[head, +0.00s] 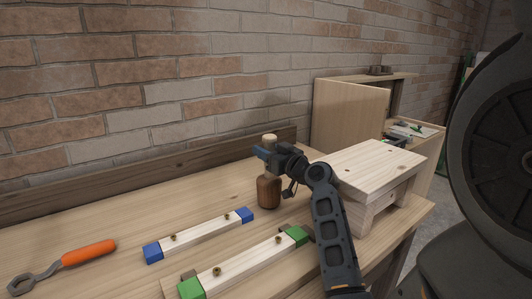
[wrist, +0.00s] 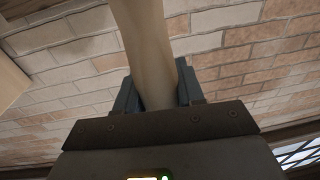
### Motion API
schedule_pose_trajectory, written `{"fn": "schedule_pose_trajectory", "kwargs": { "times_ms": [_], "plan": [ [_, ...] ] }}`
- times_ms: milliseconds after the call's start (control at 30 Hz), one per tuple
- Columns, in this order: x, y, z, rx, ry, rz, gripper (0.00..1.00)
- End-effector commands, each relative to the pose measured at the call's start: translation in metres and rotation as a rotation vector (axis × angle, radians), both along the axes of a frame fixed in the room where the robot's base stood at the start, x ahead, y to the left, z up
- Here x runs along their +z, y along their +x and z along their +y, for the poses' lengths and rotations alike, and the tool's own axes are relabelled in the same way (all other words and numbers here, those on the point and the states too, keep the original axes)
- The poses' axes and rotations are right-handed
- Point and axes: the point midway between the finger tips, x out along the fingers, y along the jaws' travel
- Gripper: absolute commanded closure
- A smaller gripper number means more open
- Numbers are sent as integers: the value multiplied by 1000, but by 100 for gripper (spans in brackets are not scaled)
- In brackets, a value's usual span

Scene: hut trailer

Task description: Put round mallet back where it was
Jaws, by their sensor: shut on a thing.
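The round mallet (head: 268,191) is upright above the wooden workbench, its dark brown rounded head down and its pale handle up. My gripper (head: 262,152) is shut on the handle, just below its top end. In the wrist view the pale handle (wrist: 148,45) runs between the two fingers of my gripper (wrist: 158,88). I cannot tell whether the head touches the bench top or hangs slightly above it. My gripper hides part of the handle.
On the workbench (head: 120,215) lie a blue-ended bar (head: 200,234), a green-ended bar (head: 245,262) and an orange-handled wrench (head: 88,252). A small wooden stool (head: 365,165) stands right of the mallet. A brick wall (head: 150,80) runs behind. Bare bench lies left of the mallet.

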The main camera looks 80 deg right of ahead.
Motion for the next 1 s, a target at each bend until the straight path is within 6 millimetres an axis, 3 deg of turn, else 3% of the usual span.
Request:
{"fn": "schedule_pose_trajectory", "kwargs": {
  "times_ms": [467, 500, 767, 1000],
  "plan": [
    [-7, 0, 0, 0, -3, -3, 100],
    [-8, 0, 0, 0, -1, -2, 61],
    [-7, 0, 0, 0, -1, -1, 37],
    [-6, 0, 0, 0, -1, -1, 37]
  ]
}}
